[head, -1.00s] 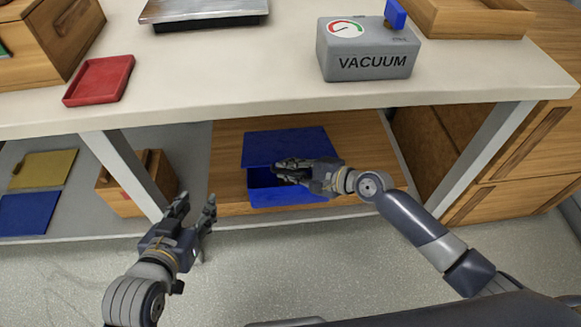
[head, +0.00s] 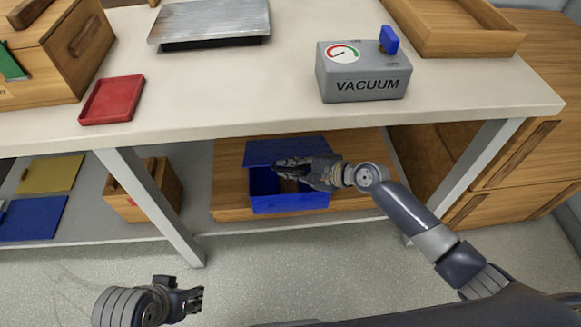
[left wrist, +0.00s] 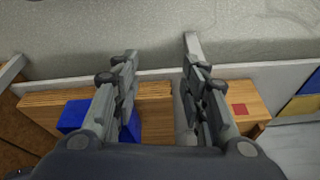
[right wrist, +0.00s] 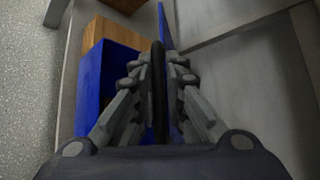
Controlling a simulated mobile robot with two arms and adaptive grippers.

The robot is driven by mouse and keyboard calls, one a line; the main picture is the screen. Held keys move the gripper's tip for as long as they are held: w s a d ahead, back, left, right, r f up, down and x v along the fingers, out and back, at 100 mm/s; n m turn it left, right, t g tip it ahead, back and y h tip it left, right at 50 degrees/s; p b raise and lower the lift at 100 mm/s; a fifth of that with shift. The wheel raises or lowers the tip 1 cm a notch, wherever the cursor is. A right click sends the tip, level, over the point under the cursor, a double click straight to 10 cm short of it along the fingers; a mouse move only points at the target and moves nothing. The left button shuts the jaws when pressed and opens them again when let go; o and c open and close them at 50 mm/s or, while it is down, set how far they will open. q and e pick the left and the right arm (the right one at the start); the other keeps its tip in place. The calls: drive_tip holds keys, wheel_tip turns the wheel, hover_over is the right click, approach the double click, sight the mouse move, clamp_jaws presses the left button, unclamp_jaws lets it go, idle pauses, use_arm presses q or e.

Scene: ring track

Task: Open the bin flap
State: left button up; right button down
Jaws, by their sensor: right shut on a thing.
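The blue bin (head: 290,204) stands on a wooden board on the shelf below the counter. Its blue flap (head: 287,148) is raised at the back, and part of the dark interior shows. My right gripper (head: 283,173) is at the opening, in front of the flap. In the right wrist view its fingers (right wrist: 158,75) are shut on a dark upright bar, apparently the flap's handle (right wrist: 158,95). The flap (right wrist: 166,28) shows nearly edge-on there, beside the open bin (right wrist: 105,85). My left gripper (head: 190,301) is low over the floor; its fingers (left wrist: 160,75) are apart and empty.
The counter (head: 250,101) overhangs the bin, with a leg (head: 150,208) left of it. A wooden box (head: 158,190) stands beyond that leg. The vacuum box (head: 362,75) and red tray (head: 112,100) are on the counter. The floor in front is clear.

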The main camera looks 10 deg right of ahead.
drive_tip(key=shift+w+r+p, duration=0.15)
drive_tip(key=shift+r+p, duration=0.25)
use_arm(q)
drive_tip(key=shift+p+x, duration=0.45)
drive_tip(key=shift+x, duration=1.3)
use_arm(e)
drive_tip(key=shift+w+r, duration=0.35)
drive_tip(key=shift+r, duration=0.05)
use_arm(q)
drive_tip(key=shift+d, duration=0.1)
use_arm(e)
drive_tip(key=c, duration=1.7)
unclamp_jaws()
drive_tip(key=shift+w, duration=0.1)
drive_tip(key=shift+r, duration=0.1)
drive_tip(key=v, duration=1.2)
